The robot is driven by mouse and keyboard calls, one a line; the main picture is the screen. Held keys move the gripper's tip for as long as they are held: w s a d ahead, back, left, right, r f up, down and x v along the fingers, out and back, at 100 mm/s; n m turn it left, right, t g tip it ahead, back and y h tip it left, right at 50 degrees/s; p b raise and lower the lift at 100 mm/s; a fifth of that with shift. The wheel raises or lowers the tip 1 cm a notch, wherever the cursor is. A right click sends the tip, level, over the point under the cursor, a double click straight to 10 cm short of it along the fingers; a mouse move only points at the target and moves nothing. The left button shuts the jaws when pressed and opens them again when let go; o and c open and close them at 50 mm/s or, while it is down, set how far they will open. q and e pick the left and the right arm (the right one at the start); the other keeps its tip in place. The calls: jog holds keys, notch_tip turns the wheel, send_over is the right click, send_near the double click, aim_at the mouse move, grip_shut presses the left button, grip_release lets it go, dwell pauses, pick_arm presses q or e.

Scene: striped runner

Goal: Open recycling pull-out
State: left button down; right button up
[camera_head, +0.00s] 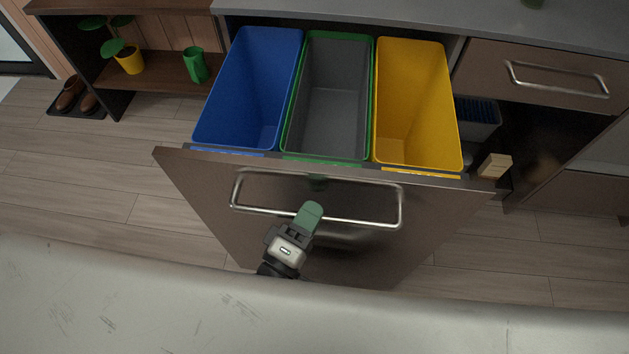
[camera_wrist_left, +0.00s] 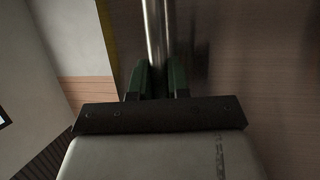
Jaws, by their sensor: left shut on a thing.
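The recycling pull-out stands out from the cabinet, with its brown front panel (camera_head: 200,190) towards me. It holds a blue bin (camera_head: 245,90), a grey bin with a green rim (camera_head: 328,95) and a yellow bin (camera_head: 415,105), all of which look empty. A long metal bar handle (camera_head: 370,222) runs across the panel. My left gripper (camera_head: 310,212) is shut on the handle near its middle. In the left wrist view the green fingers (camera_wrist_left: 160,80) sit on both sides of the handle bar (camera_wrist_left: 158,35). My right gripper is not in view.
A closed drawer with a metal handle (camera_head: 557,80) is at the right, above an open compartment. A small wooden block (camera_head: 495,165) is beside the pull-out. On the left are a shelf with a plant (camera_head: 130,60), a green cup (camera_head: 195,66) and brown shoes (camera_head: 76,96). Floor shows on both sides.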

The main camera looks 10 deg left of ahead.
pick_arm(q)
jog(key=shift+s, duration=1)
jog(key=c, duration=1.1)
grip_release()
jog(key=b+v, duration=0.1)
jog(key=v, duration=0.9)
jog(key=shift+s+a, duration=0.2)
jog(key=shift+s, duration=0.15)
jog(key=shift+f, duration=0.25)
